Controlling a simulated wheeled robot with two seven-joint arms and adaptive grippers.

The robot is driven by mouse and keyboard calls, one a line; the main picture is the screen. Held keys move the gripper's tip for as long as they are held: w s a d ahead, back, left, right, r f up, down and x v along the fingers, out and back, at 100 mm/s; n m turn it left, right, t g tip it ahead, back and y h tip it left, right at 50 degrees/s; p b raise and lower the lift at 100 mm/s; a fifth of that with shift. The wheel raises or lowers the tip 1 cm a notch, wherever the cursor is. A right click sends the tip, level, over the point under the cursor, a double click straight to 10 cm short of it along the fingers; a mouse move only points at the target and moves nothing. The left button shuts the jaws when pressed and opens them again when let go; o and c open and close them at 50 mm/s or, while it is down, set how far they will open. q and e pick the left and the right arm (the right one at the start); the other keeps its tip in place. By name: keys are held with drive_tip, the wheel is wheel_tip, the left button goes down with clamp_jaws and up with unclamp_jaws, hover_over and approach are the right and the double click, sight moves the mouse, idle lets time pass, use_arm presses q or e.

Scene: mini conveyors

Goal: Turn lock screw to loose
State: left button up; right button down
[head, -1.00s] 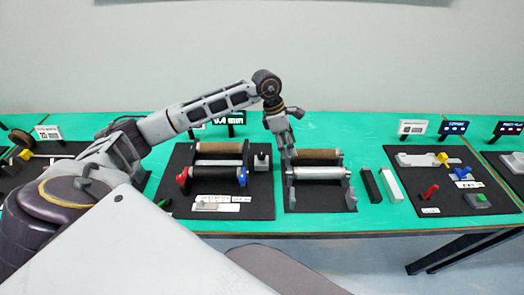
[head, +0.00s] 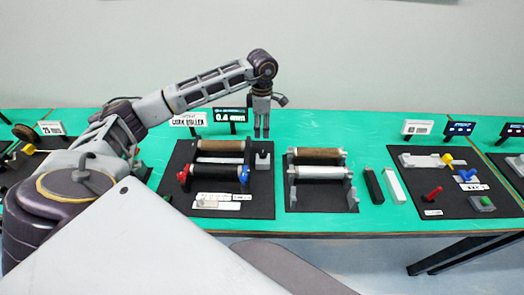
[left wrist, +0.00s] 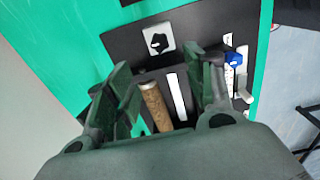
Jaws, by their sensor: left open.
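I cannot tell which part is the lock screw. My left gripper (head: 262,132) points down, apart from the station, at the block's far side. In the left wrist view its open fingers (left wrist: 160,85) frame the cork roller (left wrist: 155,105); the black knob (left wrist: 159,41) and blue knob (left wrist: 234,59) also show.
A display (head: 230,115) reading 0.4 and a white sign (head: 189,120) stand behind the station. A second roller station (head: 318,172) is to the right, then a black bar (head: 373,186) and a white bar (head: 395,186). Bare green table lies between them and the back edge.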

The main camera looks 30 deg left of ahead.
sight(262, 153)
use_arm(q)
drive_tip(key=shift+f+p, duration=1.2)
drive_tip(key=shift+f, duration=5.45)
drive_tip(key=shift+c, duration=0.3)
drive_tip(key=c, duration=0.9)
